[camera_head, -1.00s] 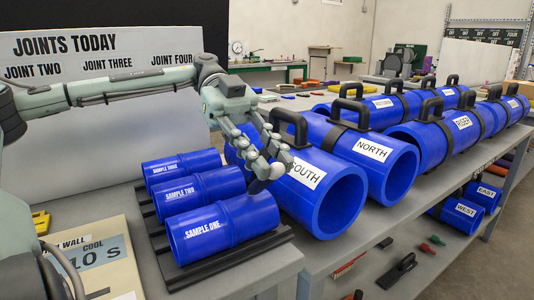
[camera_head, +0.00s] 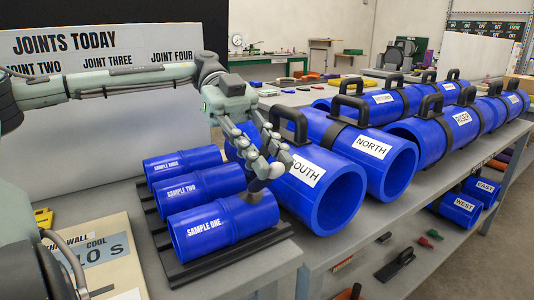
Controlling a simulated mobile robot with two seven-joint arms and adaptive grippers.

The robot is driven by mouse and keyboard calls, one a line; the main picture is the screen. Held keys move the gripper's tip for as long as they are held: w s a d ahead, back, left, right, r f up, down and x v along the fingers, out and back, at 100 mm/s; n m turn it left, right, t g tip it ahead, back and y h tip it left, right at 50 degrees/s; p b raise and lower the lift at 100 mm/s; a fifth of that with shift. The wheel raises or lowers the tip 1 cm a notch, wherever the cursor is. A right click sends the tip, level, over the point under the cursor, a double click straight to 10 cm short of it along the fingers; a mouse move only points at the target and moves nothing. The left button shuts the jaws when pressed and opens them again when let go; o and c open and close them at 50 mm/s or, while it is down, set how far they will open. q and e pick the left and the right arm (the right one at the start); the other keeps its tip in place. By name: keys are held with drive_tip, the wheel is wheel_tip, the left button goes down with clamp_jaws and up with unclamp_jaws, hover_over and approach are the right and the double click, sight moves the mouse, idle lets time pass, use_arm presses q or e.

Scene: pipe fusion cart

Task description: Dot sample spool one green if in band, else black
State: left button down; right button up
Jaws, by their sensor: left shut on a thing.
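Sample spool one (camera_head: 222,226) is a blue pipe piece labelled SAMPLE ONE, lying nearest on a dark ribbed rack (camera_head: 232,257). Sample spool two (camera_head: 190,189) and sample spool three (camera_head: 180,163) lie behind it. My left gripper (camera_head: 265,172) hangs at the right end of spool one, its fingers pointing down beside the SOUTH pipe. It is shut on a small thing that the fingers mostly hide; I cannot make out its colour. A fingertip overlaps spool one's upper right edge; whether it touches I cannot tell. No dot shows on spool one. My right gripper is not in view.
Large blue pipes with black handles, including SOUTH (camera_head: 335,197) and NORTH (camera_head: 391,168), stand close right of the gripper. A wall-reading card (camera_head: 100,250) lies at the lower left. A JOINTS TODAY board (camera_head: 95,110) stands behind. Tools lie on the lower shelf.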

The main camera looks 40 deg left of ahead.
use_arm(q)
drive_tip(key=shift+r, duration=0.15)
drive_tip(key=shift+r, duration=3.4)
